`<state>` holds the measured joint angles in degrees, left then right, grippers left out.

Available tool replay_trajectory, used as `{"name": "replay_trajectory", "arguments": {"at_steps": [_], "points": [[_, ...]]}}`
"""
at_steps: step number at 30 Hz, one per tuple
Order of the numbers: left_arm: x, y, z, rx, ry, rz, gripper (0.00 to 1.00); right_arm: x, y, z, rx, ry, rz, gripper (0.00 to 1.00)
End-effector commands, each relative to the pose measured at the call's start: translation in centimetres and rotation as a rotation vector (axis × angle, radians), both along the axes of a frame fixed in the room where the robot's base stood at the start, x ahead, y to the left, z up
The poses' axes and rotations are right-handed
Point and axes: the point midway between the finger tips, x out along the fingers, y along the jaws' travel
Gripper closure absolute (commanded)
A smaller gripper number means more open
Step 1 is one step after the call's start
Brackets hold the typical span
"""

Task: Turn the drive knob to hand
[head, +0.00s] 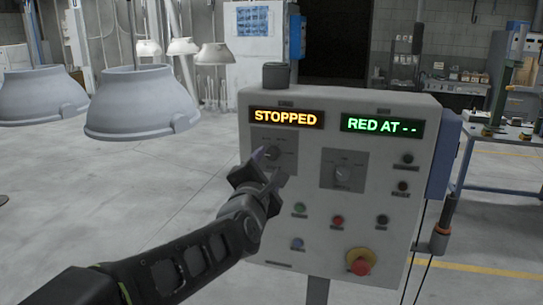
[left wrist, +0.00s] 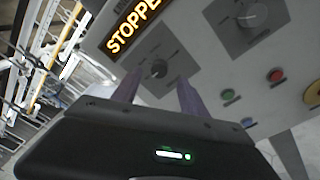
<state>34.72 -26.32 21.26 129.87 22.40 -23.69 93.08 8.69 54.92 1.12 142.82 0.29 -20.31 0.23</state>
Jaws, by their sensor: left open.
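The control panel (head: 320,215) is a pale grey box on a post. It has two rotary knobs on dark square plates. The left knob (head: 271,153) is under the amber "STOPPED" display (head: 286,119); the right knob (head: 343,174) is under the green "RED AT --" display (head: 382,125). The labels are too small to read, so I cannot tell which is the drive knob. My left gripper (head: 262,176) is open in front of the left knob. In the left wrist view the left knob (left wrist: 157,68) shows between the fingertips, with no clear contact. My right gripper is not in view.
Several coloured buttons and a red mushroom button on a yellow base (head: 359,262) sit low on the panel. Pale hoods (head: 142,103) hang at the left. A workbench (head: 500,135) stands at the right. Open floor lies left of the panel.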

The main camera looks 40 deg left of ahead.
Motion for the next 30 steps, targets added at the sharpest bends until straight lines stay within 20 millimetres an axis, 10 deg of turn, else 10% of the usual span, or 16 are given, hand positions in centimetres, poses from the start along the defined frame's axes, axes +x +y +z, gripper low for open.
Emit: {"name": "replay_trajectory", "arguments": {"at_steps": [20,30], "points": [[4.7,2.1,0.0,0.001,0.001,-0.001,0.49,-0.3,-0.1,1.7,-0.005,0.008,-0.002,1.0],[4.6,2.1,0.0,0.001,0.001,-0.001,0.75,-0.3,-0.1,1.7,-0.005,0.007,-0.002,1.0]]}}
